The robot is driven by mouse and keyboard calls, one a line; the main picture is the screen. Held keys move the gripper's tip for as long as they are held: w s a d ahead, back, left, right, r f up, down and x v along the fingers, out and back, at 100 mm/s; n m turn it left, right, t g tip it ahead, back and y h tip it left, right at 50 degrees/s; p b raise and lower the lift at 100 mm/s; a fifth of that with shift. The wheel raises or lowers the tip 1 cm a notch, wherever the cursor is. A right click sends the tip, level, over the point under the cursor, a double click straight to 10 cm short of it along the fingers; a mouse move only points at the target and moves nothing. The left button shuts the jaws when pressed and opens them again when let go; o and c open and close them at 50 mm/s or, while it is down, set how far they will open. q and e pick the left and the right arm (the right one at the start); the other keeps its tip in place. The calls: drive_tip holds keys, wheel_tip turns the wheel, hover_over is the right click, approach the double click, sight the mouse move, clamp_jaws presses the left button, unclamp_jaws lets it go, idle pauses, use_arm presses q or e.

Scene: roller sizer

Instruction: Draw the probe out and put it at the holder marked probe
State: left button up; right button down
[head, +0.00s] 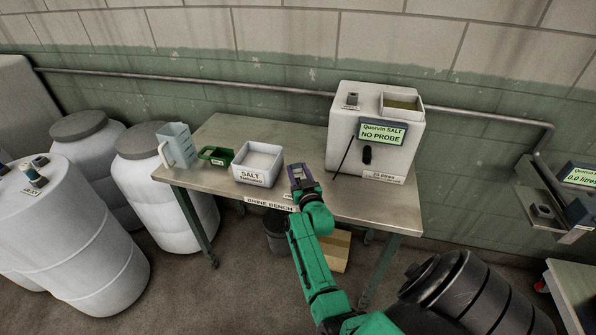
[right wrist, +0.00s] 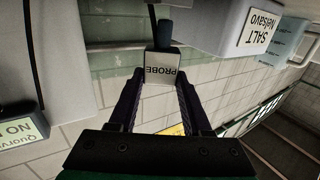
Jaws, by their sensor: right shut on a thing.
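My right gripper (head: 303,174) is over the front part of the bench, between the salt tub and the white machine. In the right wrist view its two dark fingers (right wrist: 162,78) are shut on the probe, a pale block (right wrist: 161,76) that reads PROBE, upside down in that picture. A dark cylinder (right wrist: 164,35) shows beyond the block; I cannot tell whether it is part of the probe or of a holder. A small label (head: 288,196) lies at the bench edge by the gripper, mostly hidden. The machine's screen (head: 382,134) reads NO PROBE. My left gripper is out of view.
The bench (head: 220,128) carries a clear jug (head: 178,145), a green tray (head: 216,155), the salt tub (head: 257,164) and the white machine (head: 345,125). White barrels (head: 75,240) stand left.

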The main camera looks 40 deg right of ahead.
sight(297, 178)
drive_tip(key=shift+f+b, duration=1.6)
drive_tip(key=shift+f, duration=0.4)
drive_tip(key=shift+c, duration=1.3)
unclamp_jaws()
